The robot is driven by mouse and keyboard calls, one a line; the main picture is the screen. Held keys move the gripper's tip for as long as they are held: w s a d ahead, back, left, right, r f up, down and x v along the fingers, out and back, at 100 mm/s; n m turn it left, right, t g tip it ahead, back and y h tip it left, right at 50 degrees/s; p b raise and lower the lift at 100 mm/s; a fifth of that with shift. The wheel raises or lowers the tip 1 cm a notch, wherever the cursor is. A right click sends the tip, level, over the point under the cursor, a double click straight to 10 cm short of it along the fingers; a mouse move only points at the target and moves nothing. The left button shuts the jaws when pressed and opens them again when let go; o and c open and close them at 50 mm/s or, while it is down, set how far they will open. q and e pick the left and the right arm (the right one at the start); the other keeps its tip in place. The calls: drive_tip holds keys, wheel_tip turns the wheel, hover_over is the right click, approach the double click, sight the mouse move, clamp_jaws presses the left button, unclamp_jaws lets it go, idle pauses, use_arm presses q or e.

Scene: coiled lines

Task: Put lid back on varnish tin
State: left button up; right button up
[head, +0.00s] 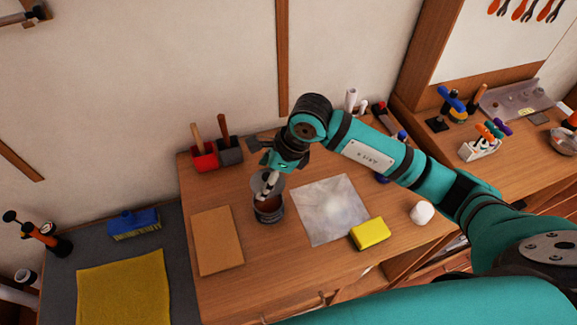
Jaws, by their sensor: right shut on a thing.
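The varnish tin (269,216) stands open on the wooden bench in the head view, with brown varnish showing inside. My right gripper (268,190) reaches down from above and is shut on the grey lid (261,181). The lid appears tilted, at the far side of the tin's mouth and seemingly above it. I cannot tell whether the lid touches the rim. The fingers hide part of the lid and part of the tin's mouth. My left gripper is not in view.
A brown board (216,241) lies left of the tin. Red (204,158) and dark (229,152) holders stand behind. The bench (262,268) is bare in front of the tin.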

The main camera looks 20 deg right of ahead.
drive_tip(key=shift+s+a, duration=0.15)
drive_tip(key=shift+a, duration=0.1)
drive_tip(key=shift+s+a+f+b, duration=0.15)
drive_tip(key=shift+s+f+b, duration=0.15)
drive_tip(key=shift+f+b, duration=0.1)
drive_tip(key=shift+f, duration=0.4)
drive_tip(key=f+b, duration=0.2)
drive_tip(key=f, duration=0.1)
drive_tip(key=shift+w+f+b, duration=0.2)
drive_tip(key=shift+f+b, duration=0.1)
drive_tip(key=shift+b, duration=0.1)
drive_tip(key=shift+f+b, duration=0.35)
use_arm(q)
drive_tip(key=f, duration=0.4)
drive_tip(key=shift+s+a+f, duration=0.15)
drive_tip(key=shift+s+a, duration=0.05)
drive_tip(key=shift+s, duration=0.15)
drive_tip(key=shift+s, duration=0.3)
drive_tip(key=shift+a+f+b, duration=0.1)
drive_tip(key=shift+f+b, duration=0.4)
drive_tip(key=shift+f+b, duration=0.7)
use_arm(e)
drive_tip(key=shift+f, duration=0.2)
